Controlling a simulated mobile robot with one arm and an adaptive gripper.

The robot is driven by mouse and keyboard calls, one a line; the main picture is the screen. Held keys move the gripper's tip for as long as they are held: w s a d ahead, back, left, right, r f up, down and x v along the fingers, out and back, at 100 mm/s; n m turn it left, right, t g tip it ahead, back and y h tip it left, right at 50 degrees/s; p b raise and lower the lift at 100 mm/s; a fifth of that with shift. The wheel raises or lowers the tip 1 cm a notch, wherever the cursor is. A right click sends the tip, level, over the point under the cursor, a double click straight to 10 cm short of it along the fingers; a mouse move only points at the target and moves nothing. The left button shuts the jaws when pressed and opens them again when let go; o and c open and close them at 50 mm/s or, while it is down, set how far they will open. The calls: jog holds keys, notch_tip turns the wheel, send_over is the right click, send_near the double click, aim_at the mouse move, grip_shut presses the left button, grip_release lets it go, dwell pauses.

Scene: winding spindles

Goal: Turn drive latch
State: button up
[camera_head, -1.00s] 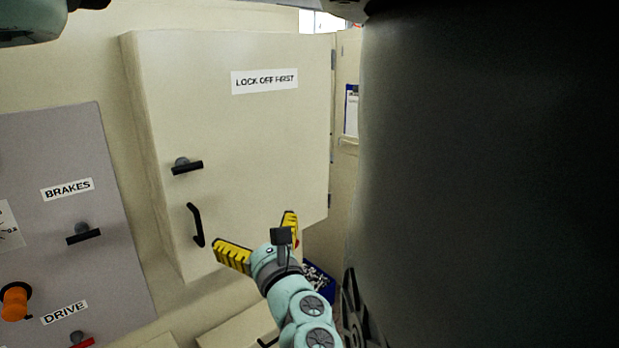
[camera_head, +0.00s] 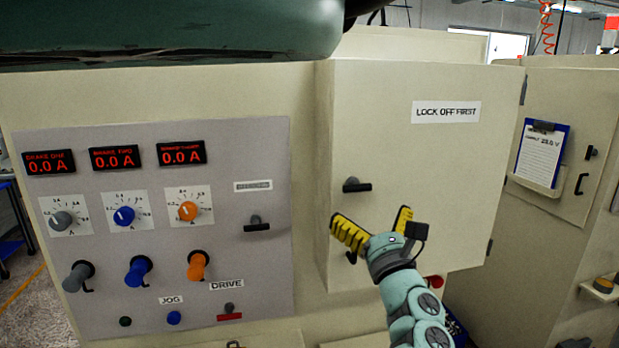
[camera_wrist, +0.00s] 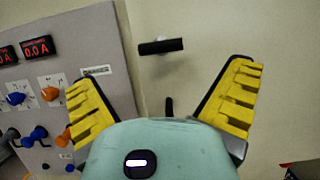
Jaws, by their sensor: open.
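The panel's DRIVE label (camera_head: 227,284) sits above a small latch with a red bar (camera_head: 229,317) and a grey knob, low on the grey panel in the head view. The bar lies roughly level. My gripper (camera_head: 371,218) is open and empty, in front of the cabinet door to the right of the panel, apart from the drive latch. In the wrist view my yellow fingers (camera_wrist: 160,85) are spread wide, with the door's black latch (camera_wrist: 160,46) beyond them. The drive latch cannot be made out in the wrist view.
The cabinet door (camera_head: 420,160) bears a black latch (camera_head: 357,186) and a pull handle (camera_head: 351,257) partly hidden by my gripper. The grey panel (camera_head: 225,165) carries several knobs, levers and another black latch (camera_head: 257,224). A second cabinet (camera_head: 550,240) with a clipboard stands at right.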

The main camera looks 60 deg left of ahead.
aim_at(359, 191)
jog(key=shift+p+x, duration=0.7)
jog(key=shift+x, duration=2.9)
jog(key=shift+c, duration=0.2)
jog(key=c, duration=1.1)
